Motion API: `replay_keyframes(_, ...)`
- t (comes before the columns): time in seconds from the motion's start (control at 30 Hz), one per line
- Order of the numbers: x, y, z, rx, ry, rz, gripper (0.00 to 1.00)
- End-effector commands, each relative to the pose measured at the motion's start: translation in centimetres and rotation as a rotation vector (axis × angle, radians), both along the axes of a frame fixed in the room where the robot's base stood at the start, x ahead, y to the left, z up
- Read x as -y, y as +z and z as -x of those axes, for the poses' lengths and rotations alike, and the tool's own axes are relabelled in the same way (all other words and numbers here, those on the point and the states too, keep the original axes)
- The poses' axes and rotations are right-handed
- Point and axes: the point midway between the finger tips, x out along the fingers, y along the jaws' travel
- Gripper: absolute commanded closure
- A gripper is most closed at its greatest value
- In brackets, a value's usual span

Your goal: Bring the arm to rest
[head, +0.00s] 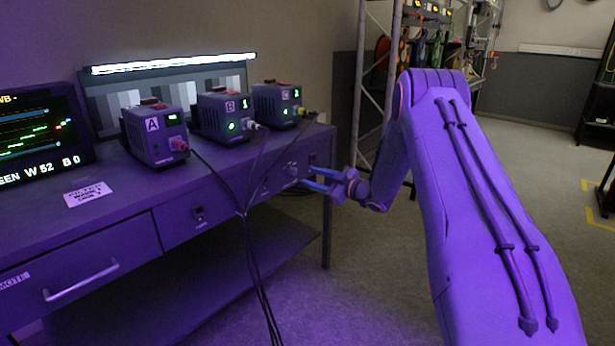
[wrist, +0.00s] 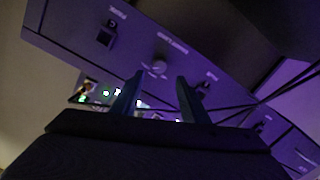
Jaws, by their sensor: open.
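My gripper (head: 318,180) is in front of the bench's front panel in the head view, at the panel's right part. Its two fingers are apart and nothing shows between them. In the wrist view my gripper (wrist: 160,97) points at the panel, with a round knob (wrist: 159,67) just beyond the gap between the fingertips. The knob (head: 291,169) also shows in the head view, left of the fingertips. I cannot tell whether a fingertip touches the panel. My arm reaches from the lower right, bent at a high elbow.
Boxes A (head: 155,135), B (head: 226,116) and C (head: 278,104) stand on the bench (head: 120,180), with plugs and cables (head: 245,215) hanging down its front. A monitor (head: 38,138) is at left. A truss (head: 362,90) stands behind my arm. Floor is open at right.

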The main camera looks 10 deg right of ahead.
Motion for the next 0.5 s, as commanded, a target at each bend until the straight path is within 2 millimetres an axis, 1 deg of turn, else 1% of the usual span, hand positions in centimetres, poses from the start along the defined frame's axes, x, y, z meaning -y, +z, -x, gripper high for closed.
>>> replay_keyframes(0.33,0.1,0.1,0.1,-0.001,-0.003,0.001,0.59)
replay_keyframes(0.43,-0.2,0.8,-0.2,-0.015,-0.024,0.012,0.59)
replay_keyframes(0.5,-0.6,1.8,-0.5,-0.038,-0.060,0.029,0.59)
